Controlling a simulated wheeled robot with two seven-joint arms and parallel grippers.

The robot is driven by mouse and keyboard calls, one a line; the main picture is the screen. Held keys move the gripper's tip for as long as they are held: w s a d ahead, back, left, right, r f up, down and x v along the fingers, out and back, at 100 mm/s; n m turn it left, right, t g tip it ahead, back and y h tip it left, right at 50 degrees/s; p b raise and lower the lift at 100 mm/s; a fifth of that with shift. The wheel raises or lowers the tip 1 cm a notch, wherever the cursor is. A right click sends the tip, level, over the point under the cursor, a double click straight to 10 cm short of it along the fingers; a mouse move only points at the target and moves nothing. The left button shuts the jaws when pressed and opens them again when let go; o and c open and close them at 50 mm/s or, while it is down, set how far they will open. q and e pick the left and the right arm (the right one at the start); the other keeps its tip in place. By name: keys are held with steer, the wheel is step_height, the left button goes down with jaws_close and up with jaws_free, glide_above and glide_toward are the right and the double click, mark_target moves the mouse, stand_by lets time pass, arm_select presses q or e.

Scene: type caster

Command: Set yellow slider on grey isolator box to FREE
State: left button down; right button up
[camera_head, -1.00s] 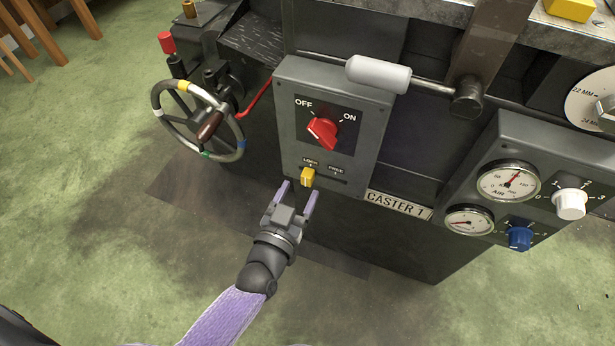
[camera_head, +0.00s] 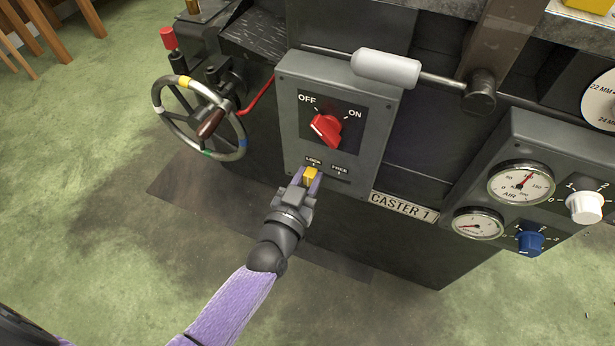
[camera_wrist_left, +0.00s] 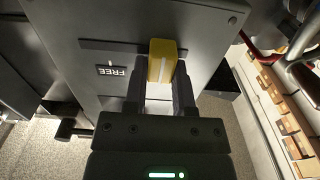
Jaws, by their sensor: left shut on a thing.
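The grey isolator box (camera_head: 372,172) is on the front of the dark machine. Its yellow slider (camera_head: 311,174) sits at the left end of a slot, under the LOCK label; the FREE label (camera_head: 339,169) is to the right. My left gripper (camera_head: 309,180) is shut on the slider, one finger on each side. In the left wrist view the slider (camera_wrist_left: 162,60) stands between the fingertips (camera_wrist_left: 160,80), with the FREE label (camera_wrist_left: 112,71) to its left. My right gripper is not in view.
Above the slider, a red rotary switch (camera_head: 326,128) points toward OFF. A handwheel (camera_head: 199,118) stands to the left, and a grey-handled lever (camera_head: 386,68) crosses above the box. Gauges and knobs (camera_head: 521,183) are at right. Open floor lies in front.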

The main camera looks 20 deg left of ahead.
mark_target(342, 177)
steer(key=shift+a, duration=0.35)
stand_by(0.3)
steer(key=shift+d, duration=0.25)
arm_select(q)
steer(key=d+p, duration=0.1)
steer(key=d, duration=0.4)
steer(key=shift+s, duration=0.1)
steer(key=shift+d, duration=0.2)
steer(key=shift+c, duration=2.2)
jaws_free()
steer(key=shift+d, duration=0.15)
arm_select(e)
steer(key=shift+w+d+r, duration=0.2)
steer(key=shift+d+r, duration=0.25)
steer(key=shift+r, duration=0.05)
